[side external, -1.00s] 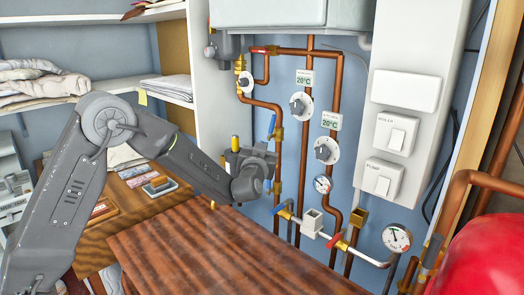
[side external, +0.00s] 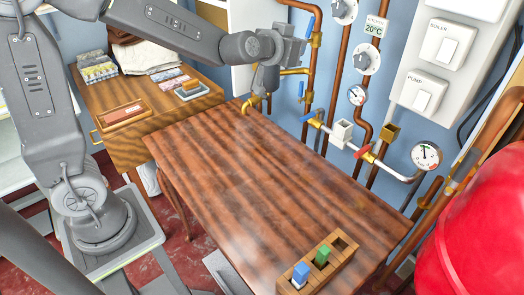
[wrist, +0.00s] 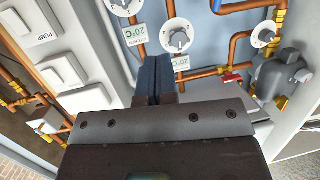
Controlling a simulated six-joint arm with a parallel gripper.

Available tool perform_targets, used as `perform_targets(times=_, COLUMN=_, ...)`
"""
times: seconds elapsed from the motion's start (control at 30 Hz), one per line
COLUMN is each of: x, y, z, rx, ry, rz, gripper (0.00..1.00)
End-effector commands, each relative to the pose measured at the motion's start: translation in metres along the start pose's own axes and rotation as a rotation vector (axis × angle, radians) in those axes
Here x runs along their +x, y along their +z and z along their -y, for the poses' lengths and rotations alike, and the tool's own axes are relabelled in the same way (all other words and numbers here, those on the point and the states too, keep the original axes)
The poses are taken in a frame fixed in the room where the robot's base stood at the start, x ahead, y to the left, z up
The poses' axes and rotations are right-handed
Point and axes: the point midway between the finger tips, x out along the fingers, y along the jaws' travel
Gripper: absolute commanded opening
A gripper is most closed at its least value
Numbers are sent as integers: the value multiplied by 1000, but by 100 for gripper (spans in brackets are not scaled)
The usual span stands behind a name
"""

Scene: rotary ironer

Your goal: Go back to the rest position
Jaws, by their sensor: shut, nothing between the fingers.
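My gripper (side external: 300,46) is at the top middle of the side external view, in front of the pipe wall, above the far edge of the wooden table (side external: 250,190). Its fingertips are hard to make out there. In the wrist view, the two dark fingers of my gripper (wrist: 155,68) are pressed together with nothing between them. They overlap the wall with the dials in that picture, and I see no contact with it.
Copper pipes carry a blue-handled valve (side external: 308,117), a red-handled valve (side external: 364,151) and a gauge (side external: 426,155). A wooden holder (side external: 338,264) with blue and green pieces stands at the table's near edge. The table's middle is clear. A red tank (side external: 480,235) stands right.

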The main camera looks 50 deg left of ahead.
Motion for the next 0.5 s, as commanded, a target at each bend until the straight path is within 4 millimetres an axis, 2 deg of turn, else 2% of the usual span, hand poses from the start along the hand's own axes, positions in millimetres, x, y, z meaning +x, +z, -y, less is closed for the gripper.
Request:
perform_targets(times=0.03, x=-24, y=-1, z=-4, rx=-5, ry=49, rz=50, gripper=0)
perform_targets(times=0.07, x=-38, y=1, z=-7, rx=-5, ry=78, rz=90, gripper=0)
perform_targets(times=0.23, x=-119, y=32, z=-14, rx=10, ry=188, rz=332, gripper=0)
perform_targets(times=0.4, x=-199, y=75, z=-3, rx=40, ry=200, rz=577, gripper=0)
perform_targets(times=0.5, x=-235, y=98, z=6, rx=54, ry=177, rz=690, gripper=0)
